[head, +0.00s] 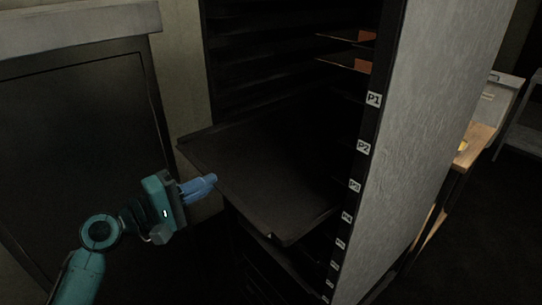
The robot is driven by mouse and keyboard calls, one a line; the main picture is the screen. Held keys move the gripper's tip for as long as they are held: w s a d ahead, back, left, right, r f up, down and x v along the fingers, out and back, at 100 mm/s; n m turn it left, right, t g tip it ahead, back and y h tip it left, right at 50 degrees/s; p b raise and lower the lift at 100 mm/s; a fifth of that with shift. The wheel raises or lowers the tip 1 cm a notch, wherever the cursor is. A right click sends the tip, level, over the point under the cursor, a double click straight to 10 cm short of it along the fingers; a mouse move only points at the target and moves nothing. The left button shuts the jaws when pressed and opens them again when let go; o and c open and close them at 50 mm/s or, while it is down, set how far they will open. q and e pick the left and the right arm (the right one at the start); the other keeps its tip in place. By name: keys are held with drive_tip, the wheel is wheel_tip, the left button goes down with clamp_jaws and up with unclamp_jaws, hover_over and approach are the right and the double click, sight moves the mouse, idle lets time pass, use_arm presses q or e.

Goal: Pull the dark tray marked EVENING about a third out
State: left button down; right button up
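A dark tray (265,170) sticks well out of the tall dark rack, level with the labels around P2 and P3. No EVENING marking is readable on it from here. My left gripper (214,180) comes in from the left, its blue fingers overlapping the tray's front edge in the picture. The fingers look close together, but I cannot tell whether they hold the edge or are just in front of it. My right gripper is not in view.
The rack's right post carries labels, among them P1 (373,99) and P2 (363,147). Orange-brown items (364,66) show on upper shelves. Another dark tray edge (285,268) shows below. A dark panelled cabinet (75,150) stands at left, a wooden table (476,145) at right.

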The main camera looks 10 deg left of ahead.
use_arm(q)
drive_tip(key=shift+b+v, duration=0.9)
drive_tip(key=shift+v, duration=2.1)
drive_tip(key=c, duration=1.6)
unclamp_jaws()
drive_tip(key=shift+o, duration=0.2)
drive_tip(key=b+v, duration=0.2)
drive_tip(key=v, duration=0.6)
drive_tip(key=shift+r, duration=0.1)
